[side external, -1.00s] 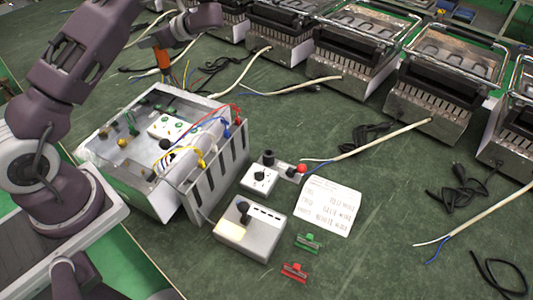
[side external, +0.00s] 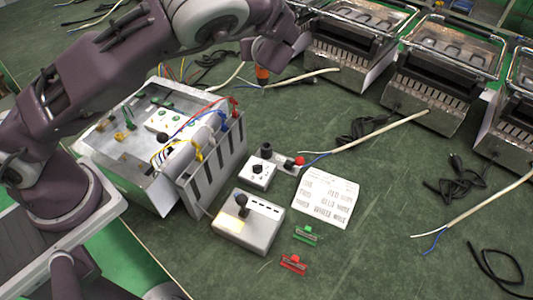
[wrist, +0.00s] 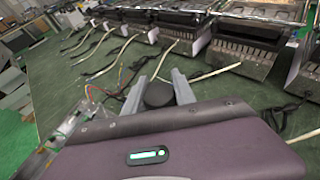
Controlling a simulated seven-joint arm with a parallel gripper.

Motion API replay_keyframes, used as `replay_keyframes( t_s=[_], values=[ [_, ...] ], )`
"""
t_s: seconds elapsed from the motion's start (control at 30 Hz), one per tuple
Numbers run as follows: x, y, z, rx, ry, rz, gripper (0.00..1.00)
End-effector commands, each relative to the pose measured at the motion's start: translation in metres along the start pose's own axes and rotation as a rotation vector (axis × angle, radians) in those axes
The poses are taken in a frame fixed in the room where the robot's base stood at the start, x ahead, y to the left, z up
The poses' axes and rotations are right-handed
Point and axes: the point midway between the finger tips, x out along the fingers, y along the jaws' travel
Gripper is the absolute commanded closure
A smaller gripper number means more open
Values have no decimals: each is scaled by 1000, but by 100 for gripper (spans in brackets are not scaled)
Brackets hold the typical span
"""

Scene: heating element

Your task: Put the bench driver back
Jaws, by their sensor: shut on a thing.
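The bench driver shows as a short orange and black handle (side external: 262,74) below my gripper (side external: 265,62) at the upper middle of the side external view. In the wrist view its dark round end (wrist: 158,94) sits between the two grey fingers of my gripper (wrist: 159,88), which are shut on it. The driver's lower part is too small to make out clearly. It is beyond the open metal housing (side external: 160,190), near the row of heaters. I cannot tell its exact height above the bench.
Heaters (side external: 430,85) line the back, with pale cables (side external: 390,130) running over the green bench. A small switch box (side external: 257,173), a larger control box (side external: 250,228), a paper label (side external: 326,197), a green clip (side external: 306,235) and a red clip (side external: 293,264) lie in front.

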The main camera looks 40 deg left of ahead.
Motion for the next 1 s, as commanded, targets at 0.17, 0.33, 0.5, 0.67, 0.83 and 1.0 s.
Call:
replay_keyframes(
  t_s=[0.17, 0.33, 0.5, 0.67, 0.83, 1.0],
  values=[
    [-3, -10, -21, 23, 2, -36, 100],
    [12, -10, -56, 24, 2, -36, 100],
    [30, -10, -100, 24, 2, -37, 100],
    [43, -10, -131, 20, 1, -36, 100],
    [59, -10, -167, 22, 2, -36, 100],
    [69, -10, -192, 17, 1, -37, 100]
  ],
)
